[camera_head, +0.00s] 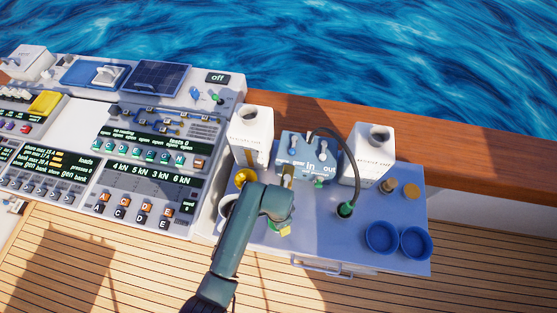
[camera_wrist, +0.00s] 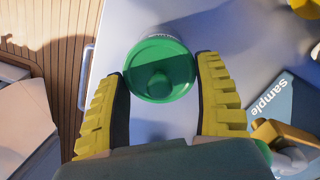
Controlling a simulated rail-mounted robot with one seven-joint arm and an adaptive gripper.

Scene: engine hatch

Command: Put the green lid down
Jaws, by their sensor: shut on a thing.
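The green lid (camera_wrist: 160,72) is round with a raised knob in its middle. In the wrist view it sits between the two yellow-padded fingertips of my gripper (camera_wrist: 162,85), which press on its left and right sides. A thin pale lettered edge shows just beyond the lid; I cannot tell whether a jar is under it. In the head view my gripper (camera_head: 282,230) is over the left front part of the grey worktop (camera_head: 330,247), mostly hidden by my arm. The lid is not clear there.
Two white canisters (camera_head: 251,137) (camera_head: 367,160) flank a blue-grey in/out unit (camera_head: 308,158) with a black hose. Two blue dishes (camera_head: 381,238) (camera_head: 416,243) are at right, near cork-coloured stoppers (camera_head: 411,191). The worktop's front middle is clear.

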